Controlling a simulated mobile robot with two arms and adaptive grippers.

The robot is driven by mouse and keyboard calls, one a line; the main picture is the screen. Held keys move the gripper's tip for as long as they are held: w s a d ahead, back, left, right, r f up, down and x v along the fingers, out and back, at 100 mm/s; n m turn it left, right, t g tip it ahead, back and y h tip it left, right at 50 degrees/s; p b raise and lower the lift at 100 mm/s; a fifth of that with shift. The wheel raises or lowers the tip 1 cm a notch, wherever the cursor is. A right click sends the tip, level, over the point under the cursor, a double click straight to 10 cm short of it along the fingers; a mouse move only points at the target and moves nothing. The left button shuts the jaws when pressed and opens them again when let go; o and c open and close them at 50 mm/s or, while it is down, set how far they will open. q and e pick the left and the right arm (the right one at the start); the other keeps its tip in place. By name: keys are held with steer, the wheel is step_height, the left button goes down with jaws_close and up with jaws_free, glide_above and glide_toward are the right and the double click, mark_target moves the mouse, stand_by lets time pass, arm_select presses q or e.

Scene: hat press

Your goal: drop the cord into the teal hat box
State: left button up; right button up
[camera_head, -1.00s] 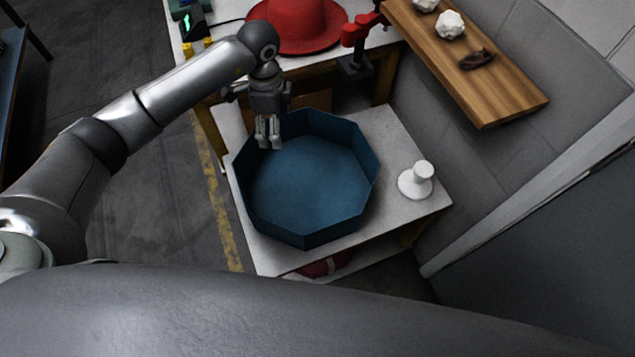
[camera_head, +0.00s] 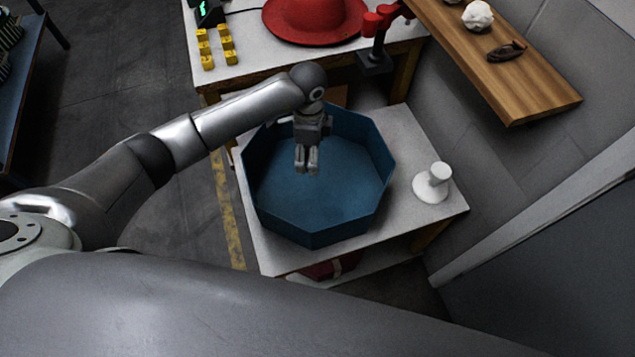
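The teal hat box (camera_head: 378,192) is a wide, open, eight-sided box on a small white table. Its visible floor looks bare. My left gripper (camera_head: 307,172) points down over the far part of the box opening, inside the rim as seen from above. Its two fingers are close together with a narrow gap. I cannot make out a cord between them, and I cannot tell how high the fingertips are above the floor of the box. My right gripper is not in view.
A white stand (camera_head: 433,183) is right of the box. Behind are a red hat (camera_head: 315,18), yellow blocks (camera_head: 228,45), a red and dark fixture (camera_head: 375,45) and a thin dark line (camera_head: 244,11) on a bench. A wooden shelf (camera_head: 490,65) juts out at upper right.

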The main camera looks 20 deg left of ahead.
arm_select(q)
steer(key=shift+f, duration=0.15)
steer(key=o, duration=0.7)
steer(key=shift+o, duration=0.2)
step_height(320, 180, up, 12)
stand_by(0.6)
